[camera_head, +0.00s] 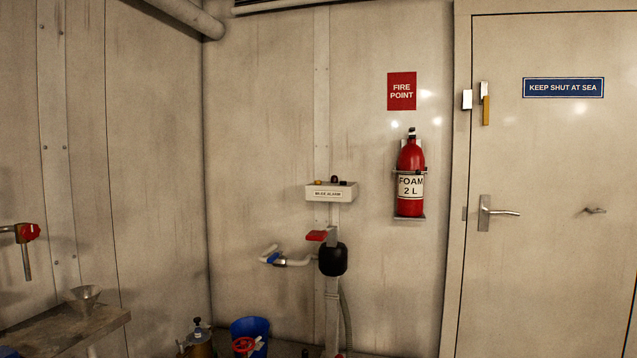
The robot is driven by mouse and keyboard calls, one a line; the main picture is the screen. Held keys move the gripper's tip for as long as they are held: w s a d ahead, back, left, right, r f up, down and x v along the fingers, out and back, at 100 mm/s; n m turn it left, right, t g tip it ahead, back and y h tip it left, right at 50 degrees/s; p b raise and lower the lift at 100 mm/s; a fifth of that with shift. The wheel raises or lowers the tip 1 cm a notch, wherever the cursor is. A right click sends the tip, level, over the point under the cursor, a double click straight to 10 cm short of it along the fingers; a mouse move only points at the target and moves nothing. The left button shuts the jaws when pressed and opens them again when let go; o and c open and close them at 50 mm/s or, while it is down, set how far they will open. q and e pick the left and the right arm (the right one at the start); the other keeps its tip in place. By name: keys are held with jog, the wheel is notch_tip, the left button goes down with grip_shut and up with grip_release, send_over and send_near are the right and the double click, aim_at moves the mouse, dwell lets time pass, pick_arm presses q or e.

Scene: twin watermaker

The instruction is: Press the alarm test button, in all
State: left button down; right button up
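The alarm box (331,192) is a pale box on the back wall, left of the fire extinguisher. Its front label seems to read "BILGE ALARM". Several small knobs or buttons stand on its top: a yellowish one (318,182), a dark reddish one (334,179) and a dark one (343,183). They are too small to tell which is the test button. Neither of my grippers is in view.
Below the box are a black rounded fitting (333,259), a red part (316,236) and a blue-handled pipe (275,258). A red extinguisher (411,181) hangs right, beside a shut door (550,150). A bench (60,335) with a funnel (83,297) stands left; a blue bucket (249,326) stands low.

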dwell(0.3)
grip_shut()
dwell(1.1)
